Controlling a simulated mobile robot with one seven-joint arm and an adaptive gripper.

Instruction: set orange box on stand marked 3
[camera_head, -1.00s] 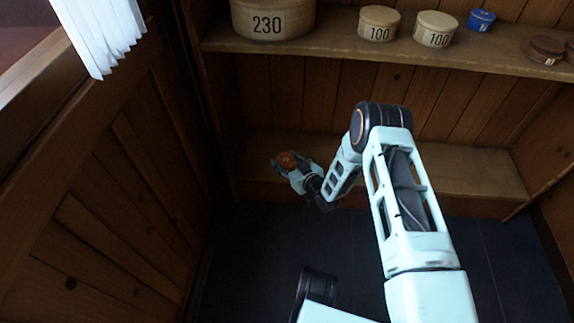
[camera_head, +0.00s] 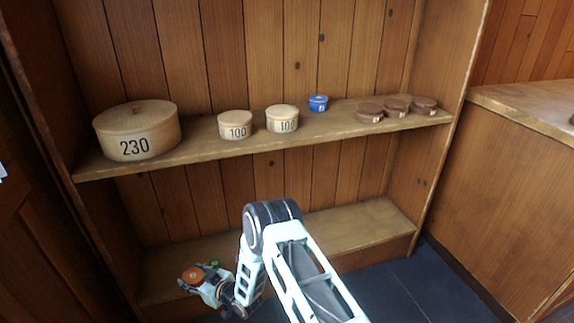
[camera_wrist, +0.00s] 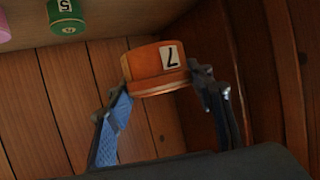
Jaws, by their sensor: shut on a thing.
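The orange box (camera_head: 193,275) is a short round box held by my gripper (camera_head: 207,284) low at the left, by the lower shelf. In the wrist view the orange box (camera_wrist: 156,68) sits between the two fingers of my gripper (camera_wrist: 160,88), which are shut on its sides; its label reads 7, upside down. Three low, round brown pieces stand on the upper shelf at the right: a left one (camera_head: 369,113), a middle one (camera_head: 395,108) and a right one (camera_head: 424,106). They may be the stands, but their small white labels are too small to read.
The upper shelf (camera_head: 210,153) also bears a large tan box (camera_head: 138,130) marked 230, two boxes marked 100 and a small blue box (camera_head: 318,103). A green box (camera_wrist: 66,17) marked 5 and a pink one are near my gripper. The lower shelf's right part is bare.

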